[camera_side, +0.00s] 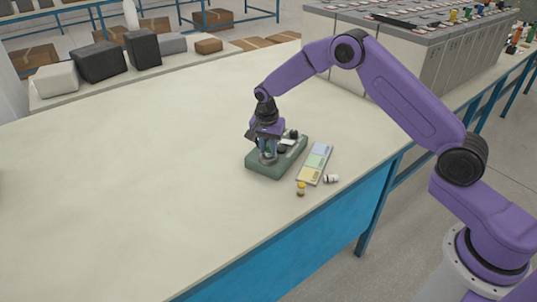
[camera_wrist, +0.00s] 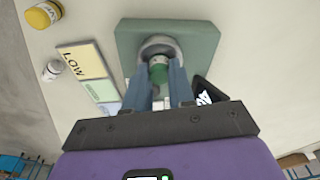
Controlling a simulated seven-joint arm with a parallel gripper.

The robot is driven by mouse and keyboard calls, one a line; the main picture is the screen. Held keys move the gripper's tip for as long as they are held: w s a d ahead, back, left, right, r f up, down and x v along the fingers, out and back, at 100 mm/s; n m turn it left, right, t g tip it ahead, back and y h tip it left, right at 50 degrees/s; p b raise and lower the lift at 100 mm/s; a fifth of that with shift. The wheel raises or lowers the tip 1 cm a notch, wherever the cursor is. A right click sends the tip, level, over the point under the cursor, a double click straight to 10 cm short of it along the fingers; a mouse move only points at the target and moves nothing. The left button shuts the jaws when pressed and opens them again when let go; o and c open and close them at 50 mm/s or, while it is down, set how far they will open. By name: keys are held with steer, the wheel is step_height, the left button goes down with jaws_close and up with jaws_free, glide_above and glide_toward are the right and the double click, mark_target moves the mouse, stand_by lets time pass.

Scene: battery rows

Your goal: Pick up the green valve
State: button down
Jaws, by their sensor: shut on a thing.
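The green valve (camera_wrist: 158,70) shows in the wrist view as a small green cylinder between my fingertips, within a round grey ring on a green block (camera_wrist: 205,35). My gripper (camera_wrist: 161,78) is shut on it, with one finger on each side. In the side view my gripper (camera_side: 268,154) points down over the left end of the green block (camera_side: 283,172), which lies on the table. The fingers hide most of the valve there. I cannot tell whether the valve is still seated in the ring.
A card with coloured bands, one reading LOW (camera_wrist: 80,58), lies beside the block. A yellow-topped piece (camera_side: 301,189) and a white piece lying on its side (camera_side: 331,179) are near the table's front edge. The table (camera_side: 120,190) to the left is clear.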

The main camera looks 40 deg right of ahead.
mark_target(268, 149)
steer(key=shift+r, duration=0.1)
steer(key=shift+r, duration=0.45)
step_height(268, 149, up, 2)
steer(key=shift+r, duration=0.2)
steer(key=s+d+r, duration=0.1)
steer(key=s+r, duration=1.3)
steer(key=shift+d, duration=0.2)
stand_by(0.5)
steer(key=shift+d, duration=0.1)
